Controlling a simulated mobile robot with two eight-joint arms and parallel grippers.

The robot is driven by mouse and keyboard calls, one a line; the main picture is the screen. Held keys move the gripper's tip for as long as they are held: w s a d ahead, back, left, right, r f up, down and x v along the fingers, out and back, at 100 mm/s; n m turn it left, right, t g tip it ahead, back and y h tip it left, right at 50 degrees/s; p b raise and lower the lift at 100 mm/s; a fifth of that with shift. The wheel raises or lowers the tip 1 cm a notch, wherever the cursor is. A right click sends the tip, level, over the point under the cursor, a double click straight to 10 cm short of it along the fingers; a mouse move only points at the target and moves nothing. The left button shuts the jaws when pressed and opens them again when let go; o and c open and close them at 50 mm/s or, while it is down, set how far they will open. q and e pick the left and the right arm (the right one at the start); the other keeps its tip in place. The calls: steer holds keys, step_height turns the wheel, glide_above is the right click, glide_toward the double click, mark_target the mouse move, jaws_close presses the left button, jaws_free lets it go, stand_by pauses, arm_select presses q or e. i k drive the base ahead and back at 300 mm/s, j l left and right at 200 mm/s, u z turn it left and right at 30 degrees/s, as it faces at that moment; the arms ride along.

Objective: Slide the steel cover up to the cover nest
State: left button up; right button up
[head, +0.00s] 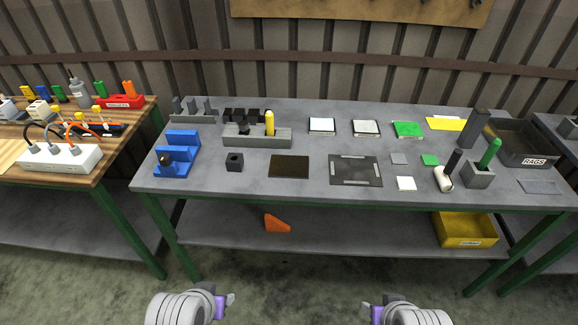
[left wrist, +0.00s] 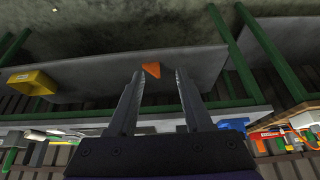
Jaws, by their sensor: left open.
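A dark square plate (head: 356,182) with light strips along its edges lies flat at the front middle of the bench; it looks like the cover nest. A thin grey plate (head: 540,187) lies flat near the front right edge, and a smaller grey square (head: 398,159) lies right of the dark plate. I cannot tell which is the steel cover. My left gripper (head: 229,300) is in front of and below the bench, apart from everything. In the left wrist view its fingers (left wrist: 154,78) are spread with nothing between them. My right gripper (head: 369,304) is also in front of the bench; its jaw opening is unclear.
A brown plate (head: 289,167), a black block (head: 234,162) and a blue fixture (head: 180,150) are to the left. A white cylinder (head: 443,178), a grey holder (head: 478,176) and a rags bin (head: 525,145) are to the right. An orange wedge (head: 277,223) lies on the lower shelf.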

mark_target(281, 166)
steer(key=i+j, duration=0.35)
steer(key=i, duration=0.2)
steer(key=i+j, duration=0.3)
steer(key=i, duration=0.25)
